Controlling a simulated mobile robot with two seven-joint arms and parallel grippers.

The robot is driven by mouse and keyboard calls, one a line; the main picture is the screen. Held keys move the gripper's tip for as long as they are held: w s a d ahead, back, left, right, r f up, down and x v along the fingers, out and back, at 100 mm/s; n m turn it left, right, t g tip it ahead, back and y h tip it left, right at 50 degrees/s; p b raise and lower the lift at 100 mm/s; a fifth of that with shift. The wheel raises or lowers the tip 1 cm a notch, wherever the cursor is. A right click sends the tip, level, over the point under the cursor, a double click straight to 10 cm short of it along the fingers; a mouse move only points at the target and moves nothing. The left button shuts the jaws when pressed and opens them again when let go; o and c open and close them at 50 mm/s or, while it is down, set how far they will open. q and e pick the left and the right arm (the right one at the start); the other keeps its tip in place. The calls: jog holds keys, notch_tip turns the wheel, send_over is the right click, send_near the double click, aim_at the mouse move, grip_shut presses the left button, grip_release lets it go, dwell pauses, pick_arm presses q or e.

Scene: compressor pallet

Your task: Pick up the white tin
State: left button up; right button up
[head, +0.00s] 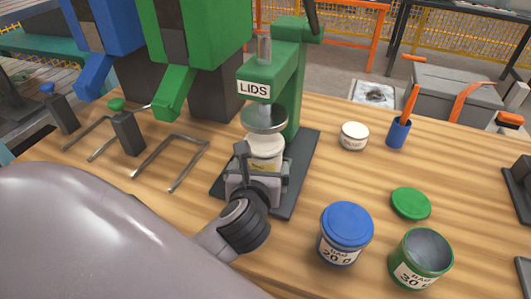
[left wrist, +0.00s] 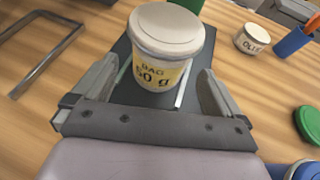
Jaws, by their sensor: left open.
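A white tin (head: 265,153) with a cream lid and a yellow label stands upright on the dark base plate of the green press marked LIDS. In the left wrist view the same tin (left wrist: 163,60) reads "BAG 50 g". My left gripper (head: 262,168) is open in front of it. In the left wrist view the fingers (left wrist: 155,84) lie on either side of the tin's body, with a gap visible at each side. The gripper hides the tin's lower part in the head view. My right gripper is not in view.
The green press (head: 285,85) has a round press head (head: 264,119) just above the tin. A small white jar (head: 354,136), blue cup (head: 398,133), blue-lidded tin (head: 346,233), open green tin (head: 421,258) and green lid (head: 410,203) stand to the right. Metal frames (head: 172,160) lie left.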

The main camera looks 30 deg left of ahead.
aim_at(263, 163)
pick_arm(q)
jog(key=b+x, duration=0.1)
jog(key=x, duration=0.5)
jog(key=shift+w+f, duration=0.2)
jog(key=shift+w, duration=0.15)
jog(key=shift+c, duration=0.3)
jog(key=c, duration=0.7)
